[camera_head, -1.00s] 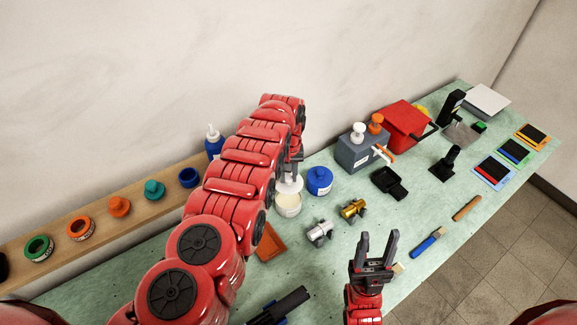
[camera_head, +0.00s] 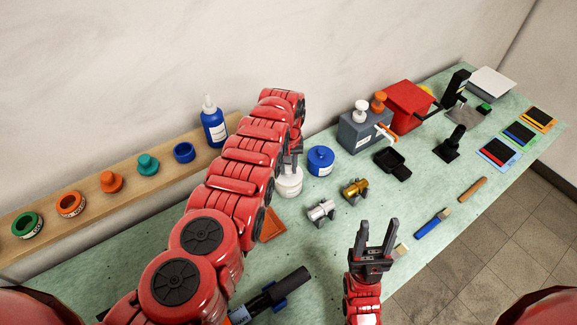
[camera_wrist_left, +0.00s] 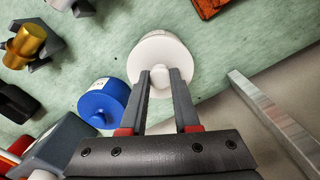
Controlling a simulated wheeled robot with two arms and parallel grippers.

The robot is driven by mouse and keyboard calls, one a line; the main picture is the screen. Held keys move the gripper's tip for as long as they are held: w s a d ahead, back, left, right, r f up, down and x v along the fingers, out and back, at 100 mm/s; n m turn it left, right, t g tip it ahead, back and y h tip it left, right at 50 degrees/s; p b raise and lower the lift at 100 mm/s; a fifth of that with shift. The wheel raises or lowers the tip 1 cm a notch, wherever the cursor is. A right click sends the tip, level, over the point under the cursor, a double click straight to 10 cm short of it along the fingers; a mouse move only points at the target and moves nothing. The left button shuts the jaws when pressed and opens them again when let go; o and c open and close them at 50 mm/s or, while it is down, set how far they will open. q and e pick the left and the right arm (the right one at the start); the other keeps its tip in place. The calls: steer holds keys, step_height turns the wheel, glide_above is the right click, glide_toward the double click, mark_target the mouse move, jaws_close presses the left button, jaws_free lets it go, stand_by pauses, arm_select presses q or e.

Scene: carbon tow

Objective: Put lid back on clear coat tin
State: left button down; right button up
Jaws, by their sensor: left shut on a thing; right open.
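The white clear coat tin (camera_head: 289,186) stands on the green bench, partly behind my left arm. Its white lid (camera_wrist_left: 163,48) sits over the tin's mouth, and the cream contents are hidden. Whether the lid is fully seated I cannot tell. My left gripper (camera_wrist_left: 160,78) is shut on the lid's round knob, from above; in the head view the gripper (camera_head: 291,165) is directly over the tin. My right gripper (camera_head: 376,226) is open and empty near the bench's front edge.
A blue lidded tin (camera_head: 320,160) stands close right of the white tin. Silver (camera_head: 321,211) and gold (camera_head: 355,189) fittings lie in front. An orange piece (camera_head: 271,223) lies left of them. A blue bottle (camera_head: 213,125) stands at the back.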

arm_select(q)
steer(key=shift+w, duration=0.1)
stand_by(0.3)
steer(key=shift+p, duration=0.35)
stand_by(0.5)
steer(key=shift+f, duration=0.15)
stand_by(1.0)
steer(key=shift+c, duration=0.4)
jaws_free()
stand_by(0.4)
